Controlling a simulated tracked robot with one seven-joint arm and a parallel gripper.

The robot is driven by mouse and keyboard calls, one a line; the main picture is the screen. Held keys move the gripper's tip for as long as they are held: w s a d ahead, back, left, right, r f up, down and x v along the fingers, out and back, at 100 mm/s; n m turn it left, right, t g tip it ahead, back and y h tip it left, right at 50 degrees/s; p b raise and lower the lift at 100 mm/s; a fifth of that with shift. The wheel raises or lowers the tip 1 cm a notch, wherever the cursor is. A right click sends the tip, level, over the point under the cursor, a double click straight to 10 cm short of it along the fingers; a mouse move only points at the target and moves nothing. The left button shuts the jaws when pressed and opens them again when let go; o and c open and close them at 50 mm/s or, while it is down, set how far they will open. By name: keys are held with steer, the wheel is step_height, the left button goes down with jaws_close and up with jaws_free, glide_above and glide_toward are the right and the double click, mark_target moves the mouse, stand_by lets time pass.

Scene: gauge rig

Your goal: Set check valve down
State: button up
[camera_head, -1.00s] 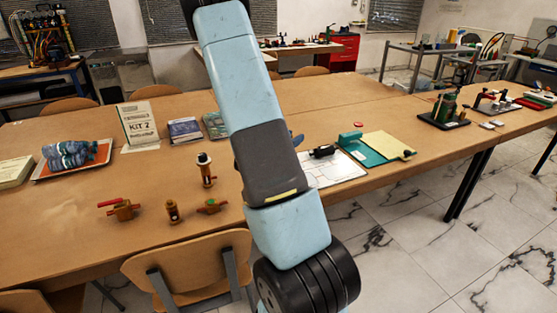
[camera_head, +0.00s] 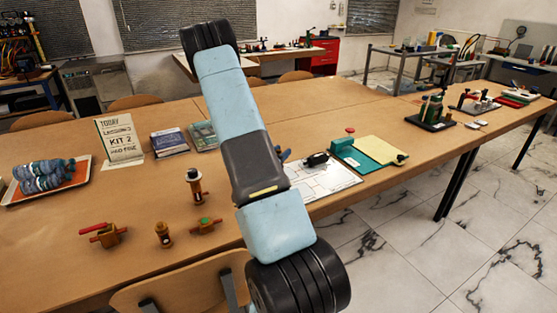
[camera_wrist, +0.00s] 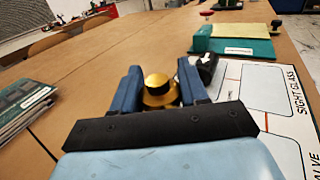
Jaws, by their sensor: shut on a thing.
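The check valve, a brass piece with a dark band and a round yellow top (camera_wrist: 158,88), is between the blue fingers of my gripper (camera_wrist: 160,90) in the wrist view. My gripper is shut on it. In the head view my arm hides the valve and most of the gripper; only a bit of blue finger (camera_head: 283,154) shows. The white outlined sheet (camera_wrist: 262,95) lies just right of the gripper, with "SIGHT GLASS" and a label ending in "VALVE" readable. I cannot tell whether the valve touches the table or sheet.
A black part (camera_head: 317,159) lies on the sheet's far side, near a green box (camera_head: 352,153) and yellow pad (camera_head: 382,150). Brass fittings, one red-handled (camera_head: 103,235), one tall (camera_head: 195,187), stand left of my arm. Books (camera_head: 170,142) and a sign (camera_head: 120,138) are behind.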

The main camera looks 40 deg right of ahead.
steer(key=f, duration=0.3)
steer(key=shift+w+d, duration=0.15)
steer(key=shift+w, duration=0.1)
steer(key=shift+f, duration=0.4)
steer(key=o, duration=1.1)
steer(key=shift+f, duration=0.1)
steer(key=shift+o, duration=0.2)
